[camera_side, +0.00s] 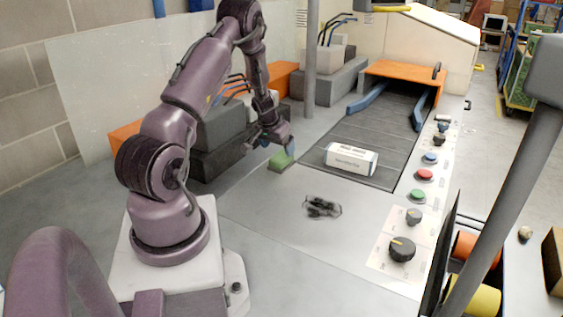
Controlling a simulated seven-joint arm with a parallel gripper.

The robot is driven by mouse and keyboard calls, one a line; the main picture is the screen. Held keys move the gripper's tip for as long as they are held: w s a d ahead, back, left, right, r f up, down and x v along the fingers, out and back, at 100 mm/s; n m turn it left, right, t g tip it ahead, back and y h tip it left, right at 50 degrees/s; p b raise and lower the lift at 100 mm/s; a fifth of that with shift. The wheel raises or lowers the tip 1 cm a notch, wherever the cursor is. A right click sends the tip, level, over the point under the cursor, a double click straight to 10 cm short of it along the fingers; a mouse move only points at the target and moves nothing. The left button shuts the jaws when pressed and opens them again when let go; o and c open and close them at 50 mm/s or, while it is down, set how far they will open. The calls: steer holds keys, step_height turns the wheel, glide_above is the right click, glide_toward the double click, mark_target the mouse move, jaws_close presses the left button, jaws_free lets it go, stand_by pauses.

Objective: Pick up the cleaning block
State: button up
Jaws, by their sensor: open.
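The cleaning block looks to be the small green block (281,160) on the grey worktop, left of the dark conveyor belt. My gripper (275,148) points down at the block, with its fingers at or just above the block's top. The gripper is open. The fingers are small in this view and partly cover the block, so I cannot tell whether they touch it or straddle it.
A white box (350,158) lies on the dark belt (385,125), to the right of the block. A small dark clip-like object (322,207) lies on the worktop in front. A control panel (411,220) with coloured buttons and knobs runs along the right. Grey blocks stand behind my gripper.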

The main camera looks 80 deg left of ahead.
mark_target(282, 155)
steer(key=x, duration=0.5)
steer(key=shift+f, duration=0.15)
steer(key=shift+w, duration=0.1)
steer(key=c, duration=0.9)
